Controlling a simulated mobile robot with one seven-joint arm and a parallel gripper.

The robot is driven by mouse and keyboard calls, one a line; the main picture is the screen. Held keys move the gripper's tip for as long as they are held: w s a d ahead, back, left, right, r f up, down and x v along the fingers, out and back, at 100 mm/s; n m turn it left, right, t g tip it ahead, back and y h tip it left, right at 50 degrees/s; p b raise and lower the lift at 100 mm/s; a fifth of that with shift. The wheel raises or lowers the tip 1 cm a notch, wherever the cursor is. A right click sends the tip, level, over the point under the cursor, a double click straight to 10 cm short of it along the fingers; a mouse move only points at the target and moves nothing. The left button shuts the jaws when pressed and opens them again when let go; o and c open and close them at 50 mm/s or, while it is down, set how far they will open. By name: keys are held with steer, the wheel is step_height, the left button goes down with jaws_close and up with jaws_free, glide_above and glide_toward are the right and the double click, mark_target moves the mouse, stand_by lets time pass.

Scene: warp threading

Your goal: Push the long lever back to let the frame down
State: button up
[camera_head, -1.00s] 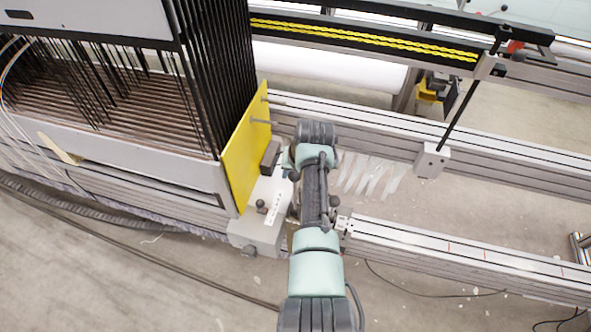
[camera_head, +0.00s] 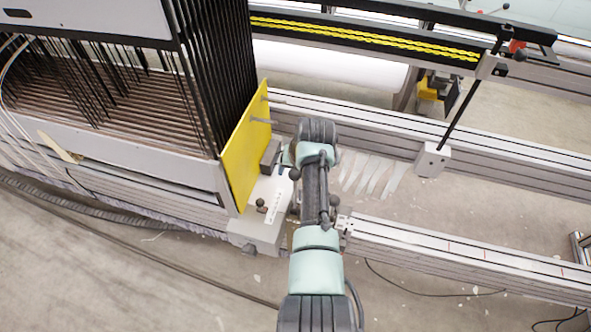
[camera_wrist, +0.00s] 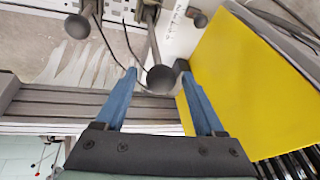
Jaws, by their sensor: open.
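A lever with a round dark knob (camera_wrist: 161,78) shows in the wrist view, its rod running up and away from the knob. I take it to be the long lever. My gripper (camera_wrist: 157,70) has its two blue fingers spread, one on each side of the knob. I cannot tell whether either finger touches it. In the head view a dark knob (camera_head: 295,174) shows at the left edge of my arm, which hides most of the lever and the gripper. I cannot clearly make out the frame that the lever holds.
A yellow plate (camera_head: 246,150) stands just left of my gripper, beside the dense black rods. A shorter knob (camera_head: 262,205) stands on the white housing. Another knob (camera_wrist: 77,27) shows in the wrist view. Grey rails (camera_head: 460,253) run off to the right.

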steer(key=p+v, duration=0.3)
steer(key=v, duration=1)
steer(key=w+a+r+t+p, duration=0.15)
steer(key=r+t, duration=0.25)
steer(key=r, duration=0.7)
steer(key=w+r+n+t+h+p, duration=0.15)
steer(key=r+t, duration=0.25)
steer(key=r, duration=0.7)
steer(key=w+r+m+t+y+p, duration=0.1)
steer(key=w+r+t+p, duration=0.15)
steer(key=r, duration=0.85)
steer(key=s+a+r+t+p, duration=0.1)
steer(key=s+r+t, duration=0.5)
steer(key=s+r, duration=0.5)
steer(key=s+a+r+t+h+p, duration=0.1)
steer(key=s+r+t, duration=0.6)
steer(key=r, duration=1.3)
steer(key=s+n+p, duration=0.1)
steer(key=s, duration=0.3)
steer(key=shift+r, duration=0.3)
